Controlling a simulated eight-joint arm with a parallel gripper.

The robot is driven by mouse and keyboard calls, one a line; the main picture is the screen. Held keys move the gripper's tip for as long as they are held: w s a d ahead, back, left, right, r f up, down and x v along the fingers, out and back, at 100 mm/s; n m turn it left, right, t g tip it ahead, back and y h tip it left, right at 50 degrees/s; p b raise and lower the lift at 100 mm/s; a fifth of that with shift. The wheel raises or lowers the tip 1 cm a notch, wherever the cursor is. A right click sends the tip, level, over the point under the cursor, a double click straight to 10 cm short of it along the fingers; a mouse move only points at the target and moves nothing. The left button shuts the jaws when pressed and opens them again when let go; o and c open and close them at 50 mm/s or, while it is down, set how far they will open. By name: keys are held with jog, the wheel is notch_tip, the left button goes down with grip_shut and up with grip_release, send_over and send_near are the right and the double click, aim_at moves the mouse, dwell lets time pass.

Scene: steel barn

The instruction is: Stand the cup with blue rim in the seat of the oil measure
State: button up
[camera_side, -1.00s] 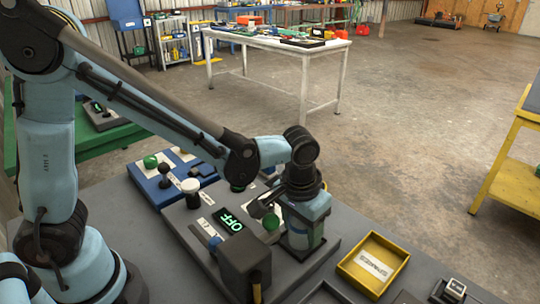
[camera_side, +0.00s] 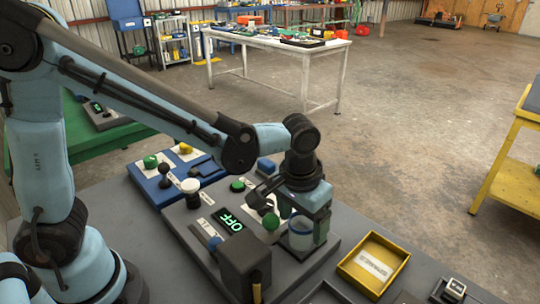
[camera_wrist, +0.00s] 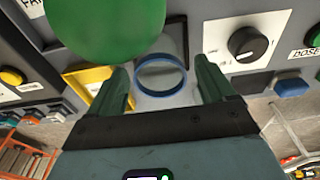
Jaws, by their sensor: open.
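The cup with blue rim (camera_side: 300,236) is clear and stands upright on the grey base of the oil measure (camera_side: 243,258). I cannot tell how exactly its foot sits in the seat, which the cup hides. My gripper (camera_side: 304,218) is open just above the cup, pointing down, its fingers on either side of the rim. In the wrist view the blue rim (camera_wrist: 160,74) shows between the two green fingers, with gaps on both sides. The green ball knob (camera_side: 271,222) of the oil measure is close to the left of my gripper.
The OFF display (camera_side: 230,220) and a white-topped knob (camera_side: 191,190) are on the left of the same base. A yellow tray (camera_side: 373,263) lies to the right. A blue panel (camera_side: 165,183) is behind. A dial plate (camera_wrist: 248,42) shows in the wrist view.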

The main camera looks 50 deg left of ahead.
notch_tip(320, 180, up, 10)
jog(key=s, duration=0.1)
jog(key=s+a+f+t, duration=0.1)
jog(key=s+a+t, duration=0.1)
jog(key=a, duration=0.5)
jog(key=s+a+f+t, duration=0.1)
jog(key=s+a+t, duration=0.2)
jog(key=a, duration=0.4)
jog(key=shift+s+a+f+t, duration=0.25)
jog(key=shift+s+f+t, duration=0.05)
jog(key=shift+f+t, duration=0.1)
